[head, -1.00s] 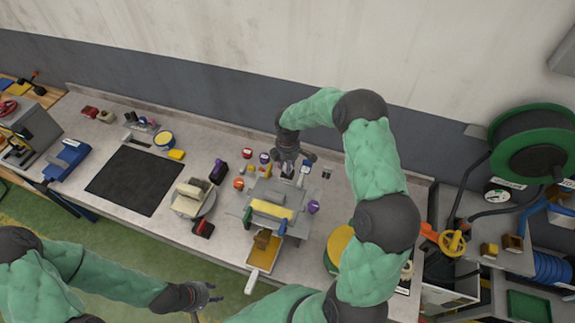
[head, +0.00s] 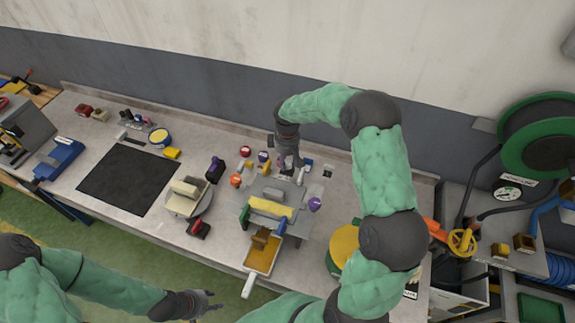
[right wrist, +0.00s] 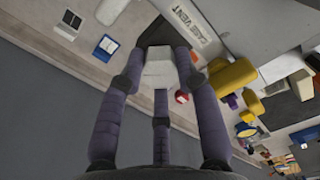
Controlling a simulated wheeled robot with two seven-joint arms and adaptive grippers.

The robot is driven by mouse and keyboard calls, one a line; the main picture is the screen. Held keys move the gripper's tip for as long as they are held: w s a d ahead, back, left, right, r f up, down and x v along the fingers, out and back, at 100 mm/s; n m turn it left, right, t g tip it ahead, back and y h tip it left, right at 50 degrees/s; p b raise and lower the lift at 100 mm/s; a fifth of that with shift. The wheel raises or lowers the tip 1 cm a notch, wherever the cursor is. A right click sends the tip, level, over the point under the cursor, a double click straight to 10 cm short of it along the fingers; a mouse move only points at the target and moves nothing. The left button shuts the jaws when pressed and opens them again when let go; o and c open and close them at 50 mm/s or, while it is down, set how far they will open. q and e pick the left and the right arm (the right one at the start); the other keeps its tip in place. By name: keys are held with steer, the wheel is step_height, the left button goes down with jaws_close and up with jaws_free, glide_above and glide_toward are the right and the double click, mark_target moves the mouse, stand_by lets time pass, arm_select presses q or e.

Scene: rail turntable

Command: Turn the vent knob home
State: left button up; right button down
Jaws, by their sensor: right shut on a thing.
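My right gripper (head: 290,168) points down behind the grey machine (head: 268,190) on the bench in the head view. In the right wrist view its purple-grey fingers (right wrist: 160,80) are closed around a pale grey block-like knob (right wrist: 158,68). A "CASE VENT" label (right wrist: 188,24) is beside the knob, on a light panel. In the head view the fingers hide most of the knob, and its turn angle cannot be told. My left gripper (head: 210,300) is open and empty at the lower edge, in front of the bench.
Several small coloured knobs and blocks, including a red one (head: 245,151) and an orange one (head: 236,181), stand left of the right gripper. A tray with a white handle (head: 262,258) sticks out at the front. A black mat (head: 125,180) lies further left.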

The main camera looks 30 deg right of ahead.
mark_target(287, 162)
steer(key=m+b, duration=0.2)
steer(key=m, duration=0.2)
steer(key=shift+f+m+b, duration=0.15)
steer(key=shift+m+b, duration=0.15)
steer(key=shift+b, duration=0.05)
steer(key=m+b, duration=0.1)
steer(key=m, duration=0.3)
steer(key=shift+b, duration=0.4)
steer(key=shift+m, duration=0.3)
steer(key=c, duration=0.9)
jaws_free()
steer(key=shift+w, duration=0.15)
step_height(287, 162, up, 12)
steer(key=shift+r, duration=0.15)
